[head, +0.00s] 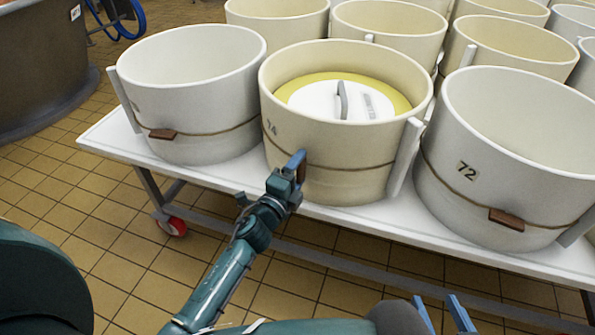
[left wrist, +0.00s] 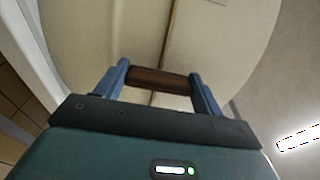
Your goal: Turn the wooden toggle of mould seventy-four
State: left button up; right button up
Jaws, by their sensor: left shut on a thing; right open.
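Mould seventy-four (head: 345,165) is a cream tub marked 74, with a brown cord round it and a white lid on a yellow cheese inside. My left gripper (head: 298,162) is at its front wall, on the cord line. In the left wrist view its two blue fingers are shut on the ends of the brown wooden toggle (left wrist: 158,80). The toggle lies across the cord there, which shows above and below it. My right gripper (head: 440,312) is open and empty at the bottom edge, away from the moulds.
The moulds stand on a white wheeled table (head: 240,185). An empty mould (head: 195,100) is close on the left, and mould 72 (head: 500,150) is on the right. More moulds stand behind. A copper vat (head: 40,70) is at the far left. Tiled floor lies in front.

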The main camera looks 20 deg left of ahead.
pick_arm(q)
jog(key=o, duration=1)
jog(key=s, duration=0.4)
jog(key=s+a, duration=0.1)
jog(key=s, duration=0.3)
jog(key=s+a, duration=0.1)
jog(key=s, duration=0.4)
jog(key=shift+a, duration=0.15)
